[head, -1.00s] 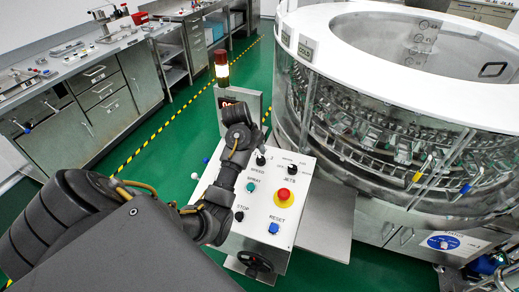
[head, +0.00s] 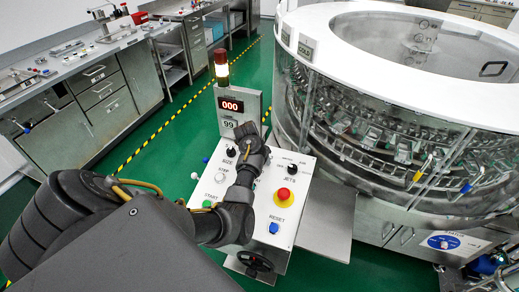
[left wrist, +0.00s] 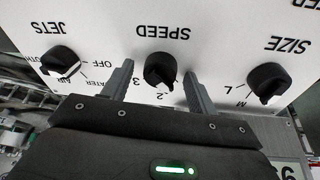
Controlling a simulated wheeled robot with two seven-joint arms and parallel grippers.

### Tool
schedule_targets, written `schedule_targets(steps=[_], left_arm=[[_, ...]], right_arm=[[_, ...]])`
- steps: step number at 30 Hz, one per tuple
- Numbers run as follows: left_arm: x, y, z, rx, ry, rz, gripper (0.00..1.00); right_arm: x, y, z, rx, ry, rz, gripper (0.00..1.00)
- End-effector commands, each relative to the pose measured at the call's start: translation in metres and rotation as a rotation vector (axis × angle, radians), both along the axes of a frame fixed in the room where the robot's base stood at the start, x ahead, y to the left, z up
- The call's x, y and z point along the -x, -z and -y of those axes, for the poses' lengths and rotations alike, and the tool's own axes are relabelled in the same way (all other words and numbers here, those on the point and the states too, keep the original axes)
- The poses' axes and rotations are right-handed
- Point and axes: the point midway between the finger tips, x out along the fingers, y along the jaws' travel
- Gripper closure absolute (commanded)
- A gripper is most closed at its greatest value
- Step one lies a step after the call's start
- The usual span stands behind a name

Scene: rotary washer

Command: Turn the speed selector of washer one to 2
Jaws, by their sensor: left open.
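The black SPEED knob (left wrist: 160,70) on the white control panel (left wrist: 105,25) shows in the left wrist view, which sees the panel upside down. Its lower edge faces the scale near the 2, slightly to the right. The 3 shows to the left; any mark further right is hidden by a finger. My left gripper (left wrist: 158,76) is open, one finger on each side of the knob; contact is unclear. In the head view, my left gripper (head: 258,154) is over the panel and hides the SPEED knob. My right gripper is not in view.
The JETS knob (left wrist: 60,60) and SIZE knob (left wrist: 268,82) flank the SPEED knob. A red emergency button (head: 284,195) and blue RESET button (head: 273,228) are on the panel. The large round washer (head: 375,120) stands to the right.

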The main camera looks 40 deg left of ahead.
Motion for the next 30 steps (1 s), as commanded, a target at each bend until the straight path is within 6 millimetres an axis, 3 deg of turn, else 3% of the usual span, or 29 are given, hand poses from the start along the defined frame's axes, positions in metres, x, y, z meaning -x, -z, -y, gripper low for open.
schedule_targets(steps=[4, 14, 23, 30], left_arm=[[0.0000, -0.0002, 0.0000, 0.000, 0.000, 0.000, 0.42], [0.0001, -0.0004, 0.0000, 0.000, 0.000, 0.000, 0.85], [0.0003, -0.0011, -0.0002, -0.009, 0.039, -0.004, 0.86], [0.0001, -0.0024, -0.0010, -0.045, 0.179, -0.018, 0.86]], right_arm=[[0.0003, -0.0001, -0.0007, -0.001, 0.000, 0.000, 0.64], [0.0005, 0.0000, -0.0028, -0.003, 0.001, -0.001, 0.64], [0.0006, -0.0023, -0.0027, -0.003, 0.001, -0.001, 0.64], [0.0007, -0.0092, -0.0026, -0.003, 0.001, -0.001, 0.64]])
